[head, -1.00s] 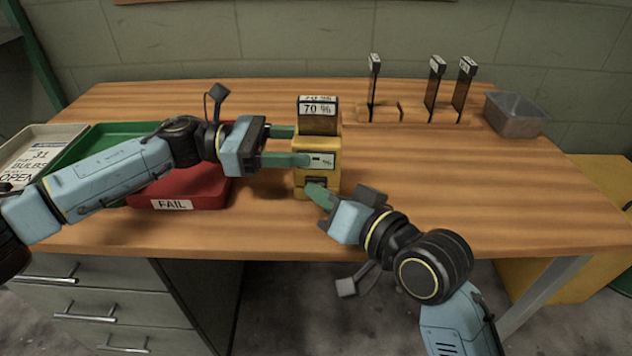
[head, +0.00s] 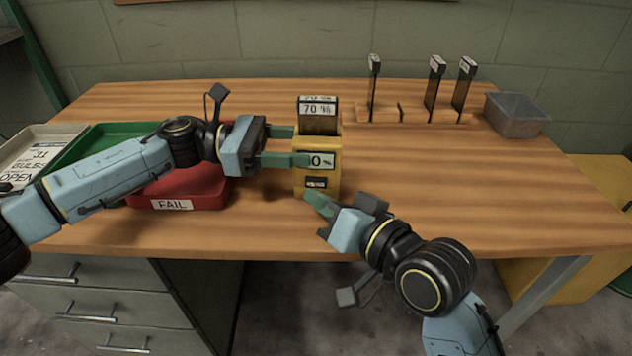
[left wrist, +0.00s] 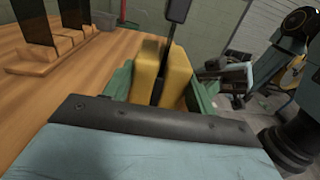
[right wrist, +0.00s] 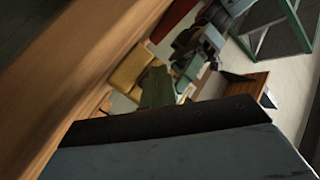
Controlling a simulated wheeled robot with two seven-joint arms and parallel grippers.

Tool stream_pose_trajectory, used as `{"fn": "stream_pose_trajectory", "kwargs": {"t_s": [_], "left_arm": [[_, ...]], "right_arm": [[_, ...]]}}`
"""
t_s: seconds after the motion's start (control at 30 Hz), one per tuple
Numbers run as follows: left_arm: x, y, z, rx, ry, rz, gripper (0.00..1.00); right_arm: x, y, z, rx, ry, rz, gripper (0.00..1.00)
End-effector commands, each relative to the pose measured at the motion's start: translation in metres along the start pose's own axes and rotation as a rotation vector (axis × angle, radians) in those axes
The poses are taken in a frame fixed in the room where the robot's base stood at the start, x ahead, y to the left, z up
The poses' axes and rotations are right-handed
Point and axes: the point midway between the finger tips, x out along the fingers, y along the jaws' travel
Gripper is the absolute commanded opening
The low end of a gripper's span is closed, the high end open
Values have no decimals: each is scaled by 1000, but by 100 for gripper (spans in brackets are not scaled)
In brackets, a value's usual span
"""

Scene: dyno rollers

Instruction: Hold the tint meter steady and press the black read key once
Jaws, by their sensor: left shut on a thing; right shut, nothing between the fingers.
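The yellow tint meter (head: 331,180) stands upright on the bench, with a dark tinted strip (head: 318,124) tagged 70 % in its top. Its white display (head: 322,161) shows "0 %", its left part hidden by a finger. The black read key (head: 316,182) with pale lettering is below. My left gripper (head: 298,146) is shut on the meter from the left; its yellow body (left wrist: 146,70) also shows between the fingers in the left wrist view. My right gripper (head: 314,202) is shut and empty, its tips just below the key, apparently clear of it.
A red FAIL tray (head: 172,204), a green tray (head: 95,143) and a paper-lined tray (head: 15,140) are at the left. A wooden rack (head: 430,116) with several tinted strips and a grey bin (head: 517,123) stand at the back right. The bench's right side is clear.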

Motion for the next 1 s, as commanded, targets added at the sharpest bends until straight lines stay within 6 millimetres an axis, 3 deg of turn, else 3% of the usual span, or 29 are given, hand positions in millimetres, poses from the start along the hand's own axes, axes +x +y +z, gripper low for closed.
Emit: {"fn": "stream_pose_trajectory", "kwargs": {"t_s": [0.27, 0.7, 1.0], "left_arm": [[0, 0, -1, -1, 1, -1, 42], [0, 0, -1, -1, 1, -1, 42], [0, 0, -1, -1, 1, -1, 42]], "right_arm": [[-2, -1, 2, 0, -1, 0, 0], [-31, -22, 23, 0, -1, 1, 0], [-35, -26, 25, -1, 0, 0, 0]]}}
